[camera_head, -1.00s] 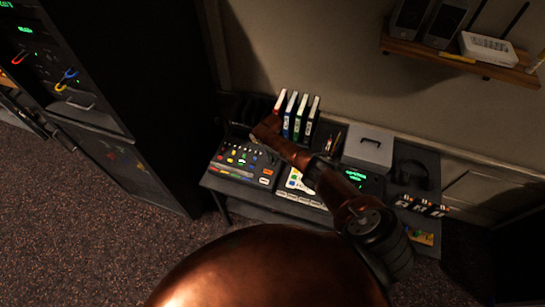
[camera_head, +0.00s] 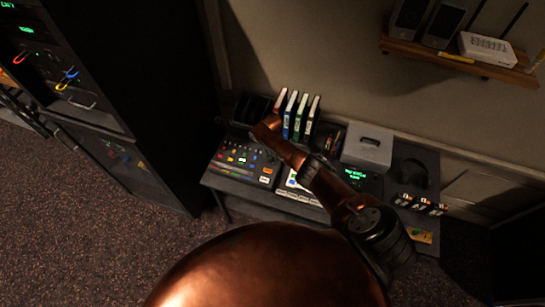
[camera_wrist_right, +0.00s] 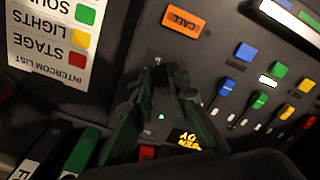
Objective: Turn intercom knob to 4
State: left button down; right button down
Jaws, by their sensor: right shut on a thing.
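The black mixing desk (camera_head: 238,172) stands on the table in the head view, under and beside my right arm. A small green light (camera_wrist_right: 162,116) shows between the fingers. My left gripper is not in view.
A grey box (camera_head: 368,147), a small screen with green text (camera_head: 355,174) and headphones (camera_head: 411,173) lie to the right. A tall black rack (camera_head: 130,90) stands at the left.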

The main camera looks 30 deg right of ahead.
aim_at(272, 157)
jog(key=c, duration=1.8)
grip_release()
jog(key=shift+c, duration=0.2)
jog(key=shift+r, duration=0.15)
notch_tip(272, 157, up, 12)
jog(key=shift+w, duration=0.1)
